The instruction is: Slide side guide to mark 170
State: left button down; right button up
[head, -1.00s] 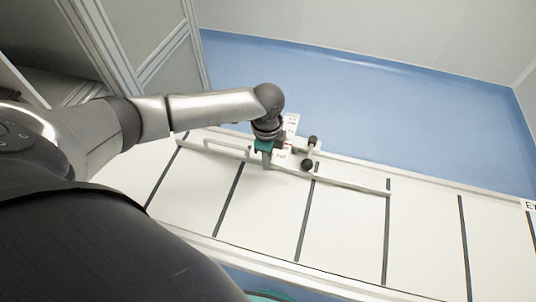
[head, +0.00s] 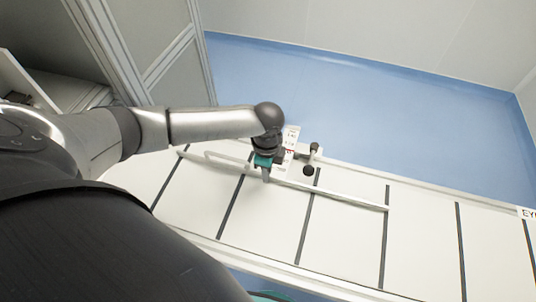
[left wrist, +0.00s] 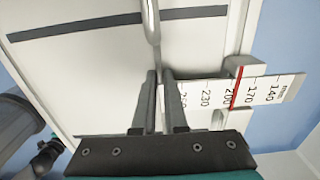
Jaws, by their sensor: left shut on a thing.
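The side guide (head: 340,196) is a long pale rail lying across the white table. Its bar also shows in the left wrist view (left wrist: 151,22). My left gripper (head: 266,178) is shut on the guide near its bracket; its fingers (left wrist: 160,75) point along the table in the wrist view. The white scale (head: 291,138) shows printed marks 140, 170, 200 and 230 in the wrist view (left wrist: 272,88). A red line (left wrist: 238,90) crosses it between 200 and 170, close beside the 200. My right gripper is not in view.
The white table (head: 420,240) has several dark cross stripes. Two black knobs (head: 309,170) stand on the bracket right of my gripper. Blue floor (head: 400,110) lies beyond the table, and a grey framed cabinet (head: 150,45) stands at the far left.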

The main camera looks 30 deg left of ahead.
pick_arm(q)
jog(key=shift+s+d+p, duration=0.25)
jog(key=shift+s+p, duration=0.7)
jog(key=shift+s, duration=0.2)
jog(key=c, duration=0.9)
grip_release()
jog(key=shift+w, duration=0.1)
notch_tip(320, 180, up, 15)
jog(key=shift+r+p, duration=0.1)
jog(key=shift+p, duration=0.75)
